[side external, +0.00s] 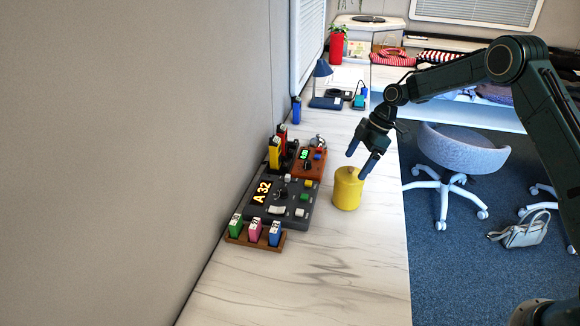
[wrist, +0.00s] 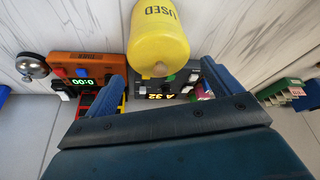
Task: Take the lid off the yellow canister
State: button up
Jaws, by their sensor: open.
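The yellow canister (side external: 346,192) stands upright on the marbled counter, right of the dark control panel. Its lid (side external: 350,172) is on top, with a small light-brown knob. In the wrist view the canister (wrist: 160,38) shows the word "USED" on its side, and the knob (wrist: 159,68) points toward me. My gripper (side external: 362,163) is open just above the lid, with one finger on either side of the knob in the side view. In the wrist view my gripper's blue fingers (wrist: 168,88) are spread wide with nothing between them. Contact with the lid cannot be told.
Left of the canister are a dark panel (side external: 285,203) reading "A 32", an orange timer box (side external: 310,162) and a wooden rack (side external: 254,237) of coloured cartridges. A blue lamp (side external: 322,85) stands farther back. The counter's front is clear; its right edge is close to the canister.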

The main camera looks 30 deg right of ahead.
aim_at(351, 172)
jog(key=shift+x, duration=1.2)
jog(key=c, duration=1)
jog(key=shift+f, duration=0.1)
jog(key=shift+c, duration=1.4)
